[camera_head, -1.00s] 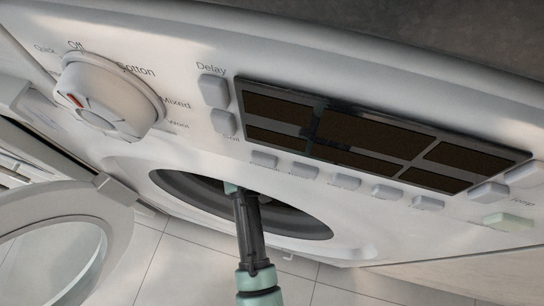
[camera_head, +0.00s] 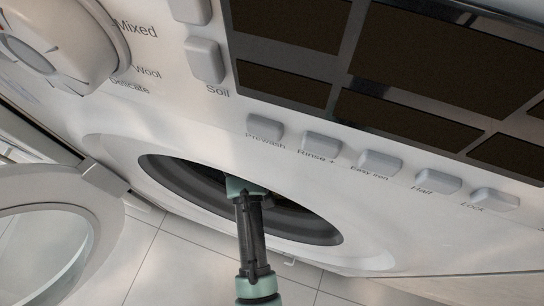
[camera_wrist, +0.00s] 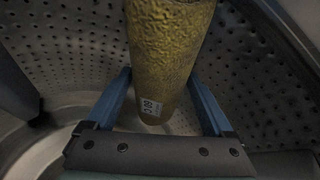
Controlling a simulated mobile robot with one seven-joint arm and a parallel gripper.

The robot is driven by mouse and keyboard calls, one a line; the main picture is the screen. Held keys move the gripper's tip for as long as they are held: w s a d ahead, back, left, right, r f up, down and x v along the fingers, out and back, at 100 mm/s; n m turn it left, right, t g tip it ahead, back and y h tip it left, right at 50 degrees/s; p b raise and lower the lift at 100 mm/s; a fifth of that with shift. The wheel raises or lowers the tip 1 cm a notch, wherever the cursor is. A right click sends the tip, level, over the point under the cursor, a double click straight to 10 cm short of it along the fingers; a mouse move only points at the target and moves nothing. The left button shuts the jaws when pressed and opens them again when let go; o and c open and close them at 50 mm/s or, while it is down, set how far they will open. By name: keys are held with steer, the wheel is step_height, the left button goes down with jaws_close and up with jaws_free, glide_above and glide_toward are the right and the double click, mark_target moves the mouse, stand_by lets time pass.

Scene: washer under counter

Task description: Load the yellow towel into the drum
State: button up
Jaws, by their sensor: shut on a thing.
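In the wrist view the yellow towel (camera_wrist: 168,50) is a textured yellow roll with a small white label at its lower end. My gripper (camera_wrist: 162,85) is shut on it, with a blue finger on each side. The perforated metal wall of the drum (camera_wrist: 255,80) surrounds them, so the towel is inside the drum. In the head view my arm reaches through the dark round opening of the washer (camera_head: 190,195). The gripper's fingers and the towel are hidden there.
The washer door (camera_head: 60,235) stands open at the left. The control panel with its dial (camera_head: 60,45), buttons (camera_head: 320,142) and dark display (camera_head: 290,50) is above the opening. Pale floor tiles (camera_head: 170,265) show below.

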steer(key=shift+f, duration=0.55)
steer(key=o, duration=1.4)
steer(key=shift+c, duration=0.2)
steer(key=p+v, duration=0.1)
steer(key=v, duration=0.1)
steer(key=p+v, duration=0.2)
steer(key=v, duration=0.1)
steer(key=p+v, duration=0.2)
steer(key=shift+w+d+r, duration=0.1)
steer(key=shift+w+r, duration=0.1)
steer(key=shift+r, duration=0.15)
steer(key=shift+s+r+p, duration=0.3)
steer(key=shift+r+p, duration=0.1)
steer(key=shift+r, duration=0.05)
